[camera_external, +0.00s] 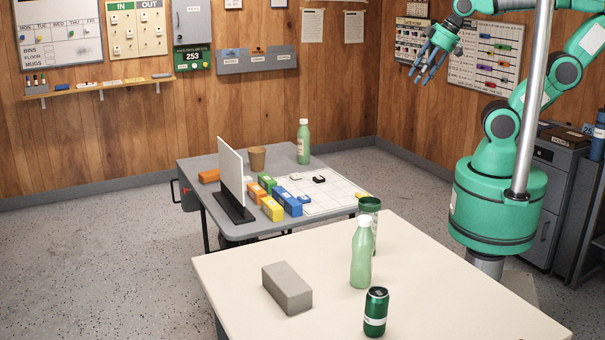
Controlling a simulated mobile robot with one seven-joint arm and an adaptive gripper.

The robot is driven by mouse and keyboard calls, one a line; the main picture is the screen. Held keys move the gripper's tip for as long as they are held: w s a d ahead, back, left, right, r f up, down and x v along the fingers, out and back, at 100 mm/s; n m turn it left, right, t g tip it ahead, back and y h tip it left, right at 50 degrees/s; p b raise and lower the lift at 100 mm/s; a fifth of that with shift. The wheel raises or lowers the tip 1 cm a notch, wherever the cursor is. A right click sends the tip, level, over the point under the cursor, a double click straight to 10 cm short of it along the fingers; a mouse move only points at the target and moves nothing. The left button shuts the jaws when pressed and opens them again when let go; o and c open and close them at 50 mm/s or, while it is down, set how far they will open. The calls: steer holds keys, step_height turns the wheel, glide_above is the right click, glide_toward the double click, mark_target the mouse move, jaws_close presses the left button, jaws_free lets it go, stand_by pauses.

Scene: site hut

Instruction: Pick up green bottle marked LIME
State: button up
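A pale green bottle (361,258) with a whitish cap stands upright on the near cream table (450,285); I see no readable label on it. A second pale green bottle (304,140) stands upright at the back of the grey table (200,165) and bears a small label too small to read. I cannot tell which is marked LIME. My gripper (428,66), with blue fingers, hangs high at the upper right in front of the back wall. Its fingers are spread and empty, well away from both bottles.
Near the closer bottle are a dark green can (375,312), a green cup (370,206) partly behind it, and a grey block (287,288). The grey table holds a white upright panel (231,178), a brown cup (257,158) and coloured boxes (271,208). The cream table's right side is clear.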

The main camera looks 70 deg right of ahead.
steer(key=o, duration=0.7)
steer(key=shift+c, duration=0.2)
